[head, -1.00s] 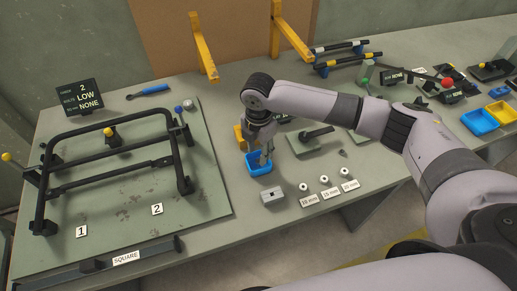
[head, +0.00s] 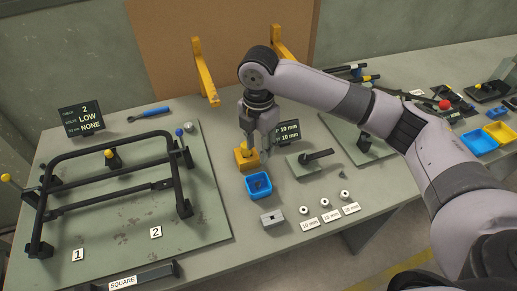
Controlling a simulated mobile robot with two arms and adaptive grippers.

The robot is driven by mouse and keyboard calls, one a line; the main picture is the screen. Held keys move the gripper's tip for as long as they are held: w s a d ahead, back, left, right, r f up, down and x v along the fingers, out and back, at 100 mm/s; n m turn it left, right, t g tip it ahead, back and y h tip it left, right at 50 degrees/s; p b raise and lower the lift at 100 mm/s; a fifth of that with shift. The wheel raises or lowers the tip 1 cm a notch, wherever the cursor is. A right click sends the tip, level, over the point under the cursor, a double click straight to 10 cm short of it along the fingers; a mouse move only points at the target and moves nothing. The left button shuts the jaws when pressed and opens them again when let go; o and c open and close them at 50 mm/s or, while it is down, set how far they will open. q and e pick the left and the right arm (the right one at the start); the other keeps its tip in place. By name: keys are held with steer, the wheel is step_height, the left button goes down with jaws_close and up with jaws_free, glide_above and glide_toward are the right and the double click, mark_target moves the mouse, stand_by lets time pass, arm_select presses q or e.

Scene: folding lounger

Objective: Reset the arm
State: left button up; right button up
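My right arm reaches in from the right. A blue bin (head: 258,184) stands in front of the yellow block, with small dark items inside. The black lounger frame (head: 108,165) lies on the grey-green board (head: 105,235) at the left. My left gripper is not in view.
A grey block (head: 272,218) and several white spacers (head: 325,203) lie in front. A lever fixture (head: 310,160) stands to the right. Yellow brackets (head: 204,72) rise at the back.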

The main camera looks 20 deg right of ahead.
stand_by(0.5)
